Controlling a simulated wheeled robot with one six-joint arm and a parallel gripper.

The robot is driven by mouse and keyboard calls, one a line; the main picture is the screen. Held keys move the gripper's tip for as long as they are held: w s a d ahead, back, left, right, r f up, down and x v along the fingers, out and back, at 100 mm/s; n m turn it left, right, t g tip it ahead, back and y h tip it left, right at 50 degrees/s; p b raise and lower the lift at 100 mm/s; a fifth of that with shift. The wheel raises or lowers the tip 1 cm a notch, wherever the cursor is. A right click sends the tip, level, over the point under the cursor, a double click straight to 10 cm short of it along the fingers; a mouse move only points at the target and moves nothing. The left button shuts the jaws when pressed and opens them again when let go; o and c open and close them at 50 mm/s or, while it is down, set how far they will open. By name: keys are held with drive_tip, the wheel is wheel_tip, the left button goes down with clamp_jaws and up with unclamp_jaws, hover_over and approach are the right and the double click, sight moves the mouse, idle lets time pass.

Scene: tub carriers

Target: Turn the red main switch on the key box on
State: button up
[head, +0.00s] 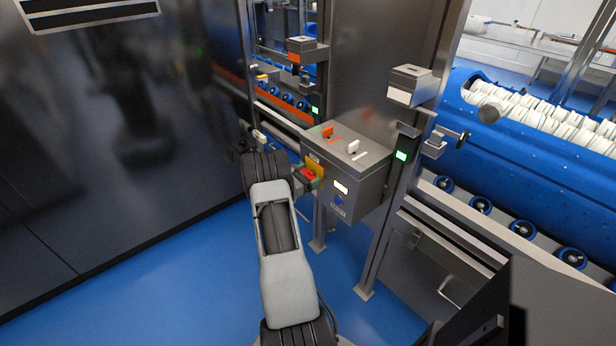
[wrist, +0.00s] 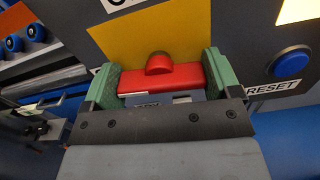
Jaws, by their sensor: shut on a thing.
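The key box (head: 372,185) is a grey metal box on posts. Its red main switch (head: 309,174) sits on a yellow plate (head: 316,162) on the front face. In the wrist view the red switch (wrist: 188,77) has a red bar lying roughly level with a rounded knob at its middle, against the yellow plate (wrist: 200,35). My gripper (wrist: 163,80) is shut on the switch, one green finger at each end of the bar. In the head view my gripper (head: 305,179) reaches the box from the left. Labels above and below the switch are partly hidden.
A blue RESET button (wrist: 290,62) is right of the switch, below a lit panel (head: 340,187). An orange key (head: 327,132) and a white key (head: 353,146) stand on the box's top. A roller conveyor (head: 480,204) runs at right. Blue floor (head: 170,275) is clear at left.

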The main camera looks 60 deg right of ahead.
drive_tip(key=shift+c, duration=0.5)
drive_tip(key=shift+n, duration=0.7)
drive_tip(key=o, duration=0.8)
drive_tip(key=shift+c, duration=0.2)
drive_tip(key=b+v, duration=0.1)
drive_tip(key=v, duration=1.3)
